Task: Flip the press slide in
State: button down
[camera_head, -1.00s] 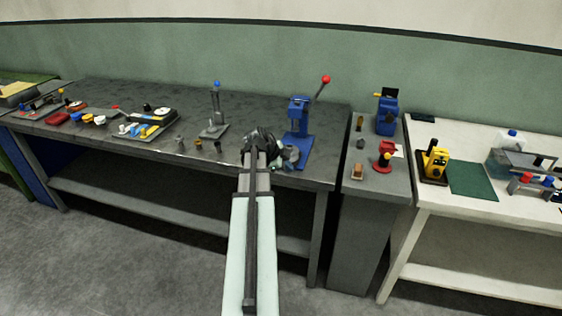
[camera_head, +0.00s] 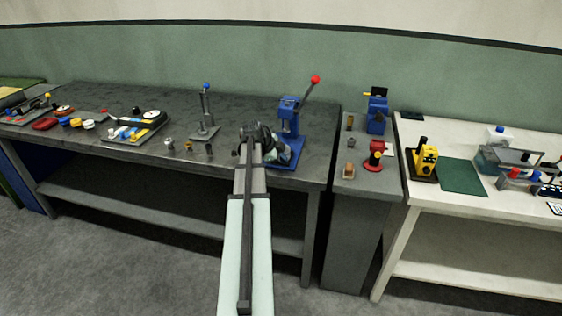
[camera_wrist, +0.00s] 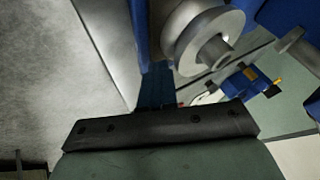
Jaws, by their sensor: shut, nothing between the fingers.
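The blue press (camera_head: 288,116) stands on the dark bench, with its red-knobbed lever raised up to the right. My gripper (camera_head: 273,152) is low at the front left of the press, over or beside its base; the wrist hides part of it. In the wrist view, my shut, empty fingers (camera_wrist: 157,88) point toward blue press parts. A grey round flanged part (camera_wrist: 207,42) of the press shows just beyond and right of the fingers. I cannot tell whether they touch it. Which part is the slide, and how far it is in, is not clear.
A small stand with a blue knob (camera_head: 206,115) and several small metal pieces (camera_head: 188,147) are left of my gripper. A grey cabinet (camera_head: 362,185) with a blue device (camera_head: 377,114) and red piece (camera_head: 375,155) stands right. The bench front edge runs below my wrist.

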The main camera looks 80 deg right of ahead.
jog(key=d, duration=1)
jog(key=shift+d, duration=0.15)
jog(key=a, duration=0.4)
jog(key=shift+a, duration=0.2)
jog(key=v, duration=1)
